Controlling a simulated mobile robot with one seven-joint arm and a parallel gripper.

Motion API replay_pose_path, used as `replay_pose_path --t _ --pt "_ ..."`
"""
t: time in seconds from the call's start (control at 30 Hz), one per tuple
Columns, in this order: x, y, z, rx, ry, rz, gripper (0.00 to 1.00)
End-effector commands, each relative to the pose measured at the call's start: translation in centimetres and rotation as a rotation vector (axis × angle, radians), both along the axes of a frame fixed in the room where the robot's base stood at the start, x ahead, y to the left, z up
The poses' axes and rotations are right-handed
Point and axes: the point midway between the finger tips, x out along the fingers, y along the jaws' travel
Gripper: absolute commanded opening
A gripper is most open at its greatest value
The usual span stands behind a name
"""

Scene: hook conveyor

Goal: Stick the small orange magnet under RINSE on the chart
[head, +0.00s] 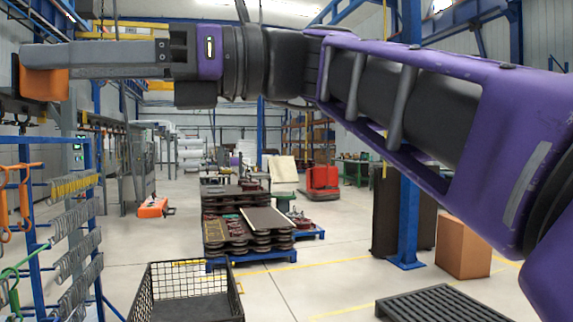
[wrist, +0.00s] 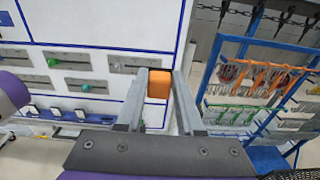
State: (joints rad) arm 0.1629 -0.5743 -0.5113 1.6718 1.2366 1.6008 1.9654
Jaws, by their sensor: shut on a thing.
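My gripper (wrist: 159,88) is shut on a small orange block, the magnet (wrist: 159,83), held between its two grey fingertips. In the head view the gripper (head: 45,62) reaches to the far left, with the orange magnet (head: 44,84) at its tip. The chart appears as a white board with blue lines (wrist: 110,20) ahead and left of the fingers in the wrist view. It carries grey strips, some with green pieces (wrist: 86,88). I cannot read any RINSE label, and cannot tell whether the magnet touches the board.
A blue rack with orange and green hooks (wrist: 245,45) stands right of the board; its bars also show in the head view (head: 88,155). A black wire basket (head: 190,265) stands on the floor. Pallets with stacked dark parts (head: 245,230) lie beyond it.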

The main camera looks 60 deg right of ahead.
Motion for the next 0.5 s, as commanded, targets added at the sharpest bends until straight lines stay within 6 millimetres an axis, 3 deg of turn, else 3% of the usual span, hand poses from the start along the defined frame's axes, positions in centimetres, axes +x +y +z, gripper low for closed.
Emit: replay_pose_path --t 0.5 --pt "-4.2 -4.8 0.4 0.001 -0.005 0.000 0.00"
